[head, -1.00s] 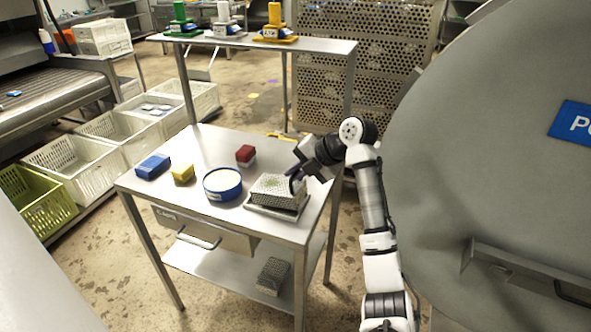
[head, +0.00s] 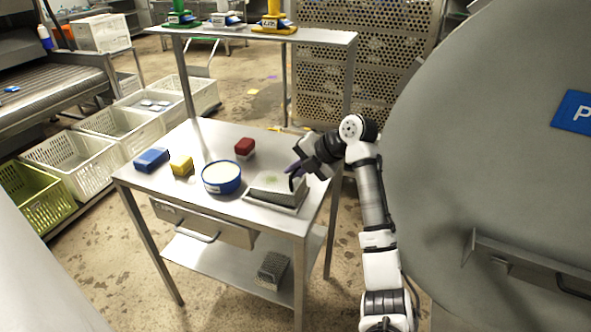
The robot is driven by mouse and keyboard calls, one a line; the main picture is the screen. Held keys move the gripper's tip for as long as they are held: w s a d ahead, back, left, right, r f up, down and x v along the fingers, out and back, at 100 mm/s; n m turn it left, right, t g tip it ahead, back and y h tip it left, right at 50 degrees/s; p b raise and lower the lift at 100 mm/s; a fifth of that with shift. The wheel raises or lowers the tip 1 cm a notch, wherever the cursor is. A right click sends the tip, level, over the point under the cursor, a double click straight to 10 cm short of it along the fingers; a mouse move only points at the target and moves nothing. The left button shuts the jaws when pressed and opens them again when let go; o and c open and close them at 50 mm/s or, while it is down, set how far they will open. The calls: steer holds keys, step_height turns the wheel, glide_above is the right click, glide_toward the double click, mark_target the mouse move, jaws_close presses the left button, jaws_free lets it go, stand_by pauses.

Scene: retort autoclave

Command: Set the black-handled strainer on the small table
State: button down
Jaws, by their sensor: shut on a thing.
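The black-handled strainer appears to be the grey mesh, box-like piece (head: 272,184) at the right front of the small table (head: 215,147). A dark curved handle (head: 292,182) shows at its right end. My gripper (head: 295,170) reaches in from the right and is shut at this handle; the exact grip is too small to see. The strainer sits over a flat, pale tray-like base (head: 262,200). I cannot tell whether it rests fully on it.
Another mesh box (head: 272,268) lies on the lower shelf. A large grey door (head: 490,150) is close on the right.

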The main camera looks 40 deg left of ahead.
steer(key=shift+s+f, duration=0.1)
steer(key=shift+f, duration=0.25)
steer(key=c, duration=1.5)
jaws_free()
steer(key=shift+a, duration=0.1)
steer(key=shift+o, duration=0.2)
